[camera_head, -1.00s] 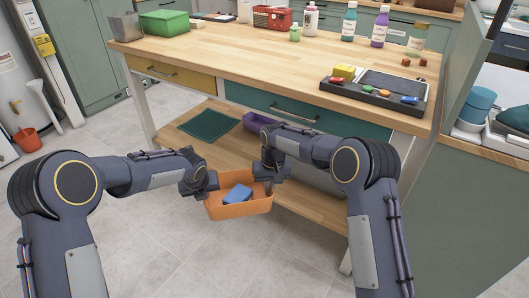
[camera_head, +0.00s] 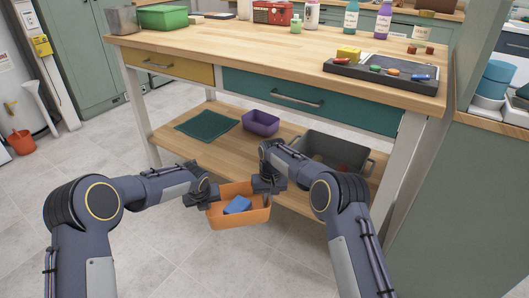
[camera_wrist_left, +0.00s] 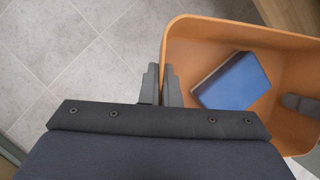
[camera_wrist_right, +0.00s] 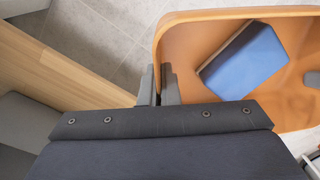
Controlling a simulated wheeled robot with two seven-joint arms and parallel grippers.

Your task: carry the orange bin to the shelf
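The orange bin (camera_head: 246,215) hangs between my two grippers in front of the workbench, with a blue block (camera_head: 238,205) lying in it. My left gripper (camera_head: 211,195) is shut on the bin's left wall; in the left wrist view its fingers (camera_wrist_left: 160,86) straddle the rim. My right gripper (camera_head: 265,187) is shut on the right wall; in the right wrist view its fingers (camera_wrist_right: 158,86) straddle that rim. The bin looks roughly level. The bench's low wooden shelf (camera_head: 185,143) is behind the bin, and the bin is apart from the free floor below.
On the low shelf are a dark green mat (camera_head: 208,125), a purple bin (camera_head: 261,122) and a grey bin (camera_head: 327,149) at the right. The worktop (camera_head: 230,38) above has drawers. A white bench leg (camera_head: 396,170) stands at the right.

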